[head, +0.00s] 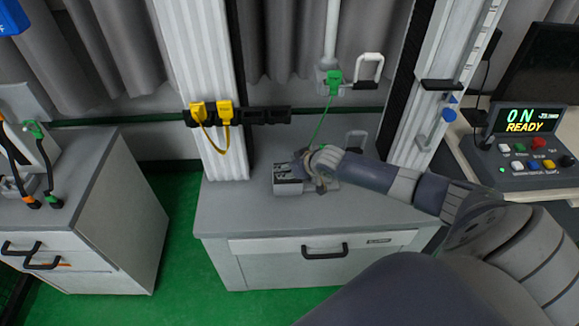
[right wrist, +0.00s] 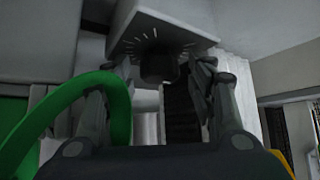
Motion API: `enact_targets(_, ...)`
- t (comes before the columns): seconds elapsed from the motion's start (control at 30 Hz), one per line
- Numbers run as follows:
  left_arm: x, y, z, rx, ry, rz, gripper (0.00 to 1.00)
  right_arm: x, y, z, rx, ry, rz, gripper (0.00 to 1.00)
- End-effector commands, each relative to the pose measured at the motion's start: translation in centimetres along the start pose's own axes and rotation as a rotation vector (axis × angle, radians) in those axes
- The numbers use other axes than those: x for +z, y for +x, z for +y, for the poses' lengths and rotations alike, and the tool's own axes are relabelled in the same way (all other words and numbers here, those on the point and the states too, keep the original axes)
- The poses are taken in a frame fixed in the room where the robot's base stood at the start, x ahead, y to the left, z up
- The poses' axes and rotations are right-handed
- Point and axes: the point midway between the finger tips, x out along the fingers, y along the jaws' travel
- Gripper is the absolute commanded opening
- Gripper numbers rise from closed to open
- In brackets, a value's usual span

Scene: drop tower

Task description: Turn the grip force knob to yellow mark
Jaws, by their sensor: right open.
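The dark round knob (right wrist: 158,68) sits on the face of a grey box (right wrist: 160,22) in the right wrist view. White tick marks fan out around it; I cannot make out a yellow mark. My right gripper (right wrist: 162,80) is open, with one finger on each side of the knob. I cannot tell whether the fingers touch it. In the head view my right gripper (head: 312,172) is at a small grey device (head: 287,187) on top of the grey cabinet (head: 235,212), and the knob is hidden there. My left gripper is not in view.
A green cable (right wrist: 122,100) loops beside the left finger in the wrist view. In the head view a green plug (head: 334,77) hangs above the cabinet. Yellow plugs (head: 225,110) hang on a rail. A control panel (head: 528,145) reading "ON READY" stands at right.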

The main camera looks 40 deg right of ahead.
Motion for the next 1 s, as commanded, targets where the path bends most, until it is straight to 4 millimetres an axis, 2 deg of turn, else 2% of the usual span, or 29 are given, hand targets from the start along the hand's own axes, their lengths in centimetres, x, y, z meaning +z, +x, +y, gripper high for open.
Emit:
enact_targets(0.17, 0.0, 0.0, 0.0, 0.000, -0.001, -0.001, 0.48, 0.0, 0.0, 0.0, 0.000, 0.000, 0.000, 0.49)
enact_targets(0.33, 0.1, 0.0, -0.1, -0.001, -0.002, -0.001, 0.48, 0.0, 0.0, 0.0, 0.000, 0.000, 0.000, 0.11)
enact_targets(0.67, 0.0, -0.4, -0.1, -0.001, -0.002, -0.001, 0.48, -0.1, -0.1, -0.1, 0.012, 0.016, -0.001, 0.10)
enact_targets(1.0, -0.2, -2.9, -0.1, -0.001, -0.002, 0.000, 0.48, -0.2, -0.2, -0.5, 0.136, 0.148, -0.002, 0.10)
